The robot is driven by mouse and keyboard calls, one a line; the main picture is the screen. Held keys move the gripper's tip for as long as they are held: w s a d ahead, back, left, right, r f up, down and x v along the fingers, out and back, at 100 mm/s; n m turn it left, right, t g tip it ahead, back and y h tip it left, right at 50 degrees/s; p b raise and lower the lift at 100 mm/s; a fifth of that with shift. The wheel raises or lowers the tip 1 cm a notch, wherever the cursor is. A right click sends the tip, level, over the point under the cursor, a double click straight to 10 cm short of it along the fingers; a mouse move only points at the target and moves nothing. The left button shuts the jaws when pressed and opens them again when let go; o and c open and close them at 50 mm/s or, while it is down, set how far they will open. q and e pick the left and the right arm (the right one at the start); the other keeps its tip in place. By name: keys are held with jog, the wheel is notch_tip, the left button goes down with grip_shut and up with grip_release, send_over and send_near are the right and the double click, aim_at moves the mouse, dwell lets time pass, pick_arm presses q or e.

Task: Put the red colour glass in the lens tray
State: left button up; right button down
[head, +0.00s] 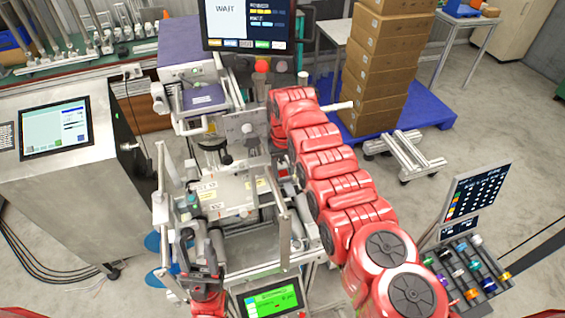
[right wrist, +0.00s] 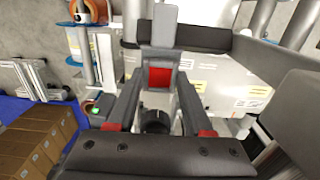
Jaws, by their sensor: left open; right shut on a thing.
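In the right wrist view, my right gripper (right wrist: 158,100) is shut on a grey piece with a square red pane, the red colour glass (right wrist: 159,78). In the head view, I cannot make out the red glass or this gripper's fingertips, beyond the end of my red right arm. My left gripper (head: 203,242) is open, low in the head view, in front of the metal machine. I cannot identify the lens tray for certain. A rack of dark cylinders with coloured rings (head: 468,271) stands at the lower right, below a small screen.
The metal machine (head: 232,193) has upright posts around it. A steel cabinet with a screen (head: 55,126) stands left. Stacked cardboard boxes (head: 384,62) stand on a blue pallet (head: 425,112), beside a low metal frame (head: 402,154). Open floor lies on the right.

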jog(key=shift+w+f, duration=0.1)
jog(key=shift+d, duration=0.1)
jog(key=shift+s+b, duration=0.2)
jog(key=shift+b, duration=0.1)
jog(key=c, duration=0.7)
grip_release()
jog(key=shift+f, duration=0.1)
jog(key=o, duration=0.4)
jog(key=shift+w, duration=0.15)
